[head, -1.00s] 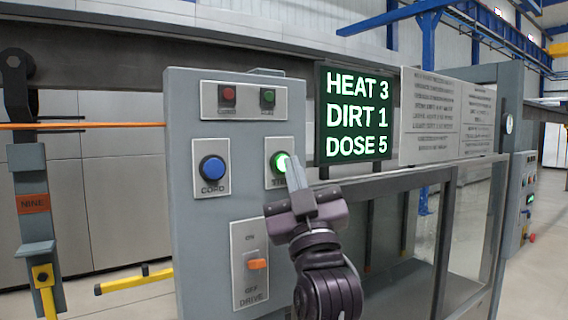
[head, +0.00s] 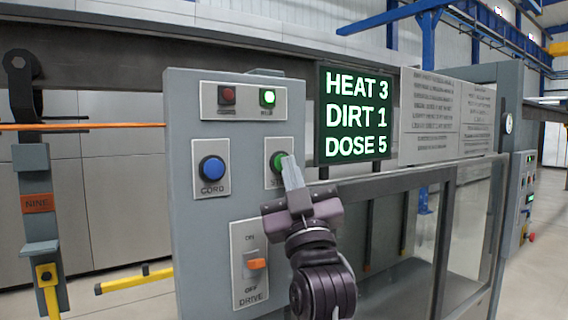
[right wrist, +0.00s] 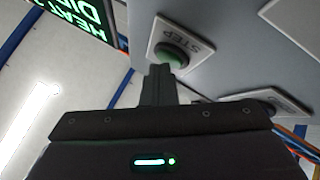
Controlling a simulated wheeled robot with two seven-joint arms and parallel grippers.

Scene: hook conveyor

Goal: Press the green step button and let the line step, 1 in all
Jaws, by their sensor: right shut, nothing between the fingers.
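The green step button (head: 278,161) sits on a plate on the grey control panel (head: 220,136), right of the blue CORD button. It looks unlit now. My right gripper (head: 290,165) is shut and empty, its fingertips at the lower right of the button. In the right wrist view the step button (right wrist: 170,55) shows just past the shut fingers (right wrist: 160,75); I cannot tell whether they touch it. Above, the small green lamp (head: 268,97) is lit and the red lamp (head: 228,96) is dark. My left gripper is not in view.
The blue CORD button (head: 212,168) and the orange DRIVE switch (head: 257,264) are close by on the panel. A display (head: 353,115) reads HEAT 3, DIRT 1, DOSE 5. A glazed housing (head: 478,220) stands at right.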

